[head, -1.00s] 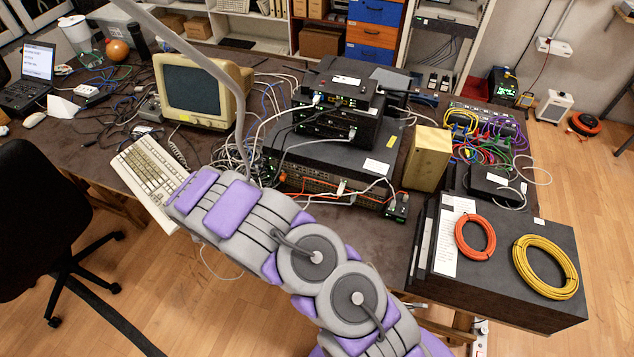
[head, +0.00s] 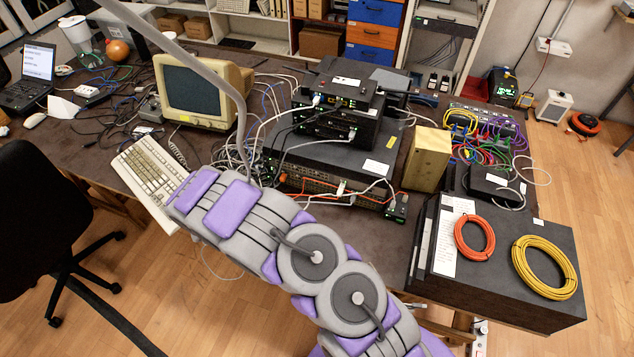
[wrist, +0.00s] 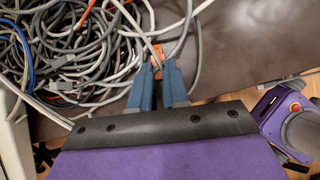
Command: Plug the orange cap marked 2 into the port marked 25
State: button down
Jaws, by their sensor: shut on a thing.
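In the wrist view my gripper (wrist: 160,68) has its two blue fingers close together over the dark table, shut on a small orange piece (wrist: 157,52) that looks like the orange cap. The number on it cannot be read, and the fingers hide part of it. In the head view my arm's end and the held piece are hidden behind the arm. The wide rack unit with rows of ports (head: 330,185) sits at the bottom of the stack on the table. An orange plug (head: 282,177) shows at its front left. The port marked 25 cannot be picked out.
Tangled grey cables (wrist: 75,45) fill the wrist view's left and top. A beige monitor (head: 197,92) and keyboard (head: 152,172) stand left of the stack.

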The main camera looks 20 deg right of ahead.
jog(key=shift+r+p, duration=1.75)
jog(key=shift+r, duration=0.5)
jog(key=c, duration=1.7)
grip_release()
grip_shut()
